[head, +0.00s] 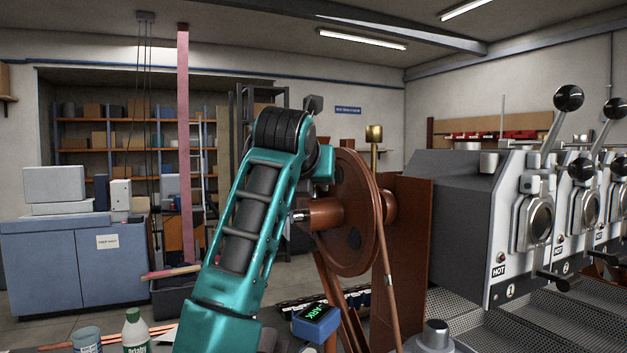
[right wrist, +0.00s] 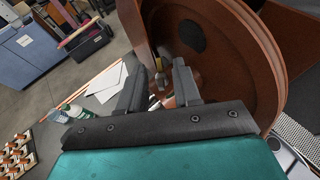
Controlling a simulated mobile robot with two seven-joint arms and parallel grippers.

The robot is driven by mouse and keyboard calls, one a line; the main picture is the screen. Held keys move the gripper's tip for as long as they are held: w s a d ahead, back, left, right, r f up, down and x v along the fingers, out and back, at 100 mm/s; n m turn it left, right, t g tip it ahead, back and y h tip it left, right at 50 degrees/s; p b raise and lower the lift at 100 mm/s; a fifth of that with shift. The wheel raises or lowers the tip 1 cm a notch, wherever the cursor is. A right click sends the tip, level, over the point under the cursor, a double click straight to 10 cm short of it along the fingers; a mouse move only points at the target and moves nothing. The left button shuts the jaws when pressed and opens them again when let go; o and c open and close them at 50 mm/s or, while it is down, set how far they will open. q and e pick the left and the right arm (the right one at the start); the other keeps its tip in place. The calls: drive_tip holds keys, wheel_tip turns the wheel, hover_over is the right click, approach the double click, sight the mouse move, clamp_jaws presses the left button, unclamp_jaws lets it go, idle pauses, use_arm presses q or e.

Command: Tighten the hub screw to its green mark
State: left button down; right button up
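The rust-brown wheel (head: 347,212) stands upright, with a thick hub (head: 325,213) on its left side. A small silver and dark screw end (head: 299,216) sticks out of the hub towards my teal right arm. In the right wrist view the wheel (right wrist: 240,65) fills the right side. My right gripper (right wrist: 161,72) is open there, its two dark fingers apart. A small brass and grey piece (right wrist: 160,76) shows between them, with gaps on both sides; I cannot tell whether it is the screw. The head view hides these fingers behind my arm. No green mark is discernible on the hub. My left gripper is not in view.
A blue box with a green-lit display (head: 317,316) stands low beside the wheel's stand. A brown upright panel (head: 405,250) and the grey roaster (head: 470,215) stand to the right. A bottle (head: 135,331) and cup (head: 87,339) stand at the lower left.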

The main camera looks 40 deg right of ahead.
drive_tip(key=shift+x, duration=1.3)
drive_tip(key=shift+c, duration=0.4)
clamp_jaws()
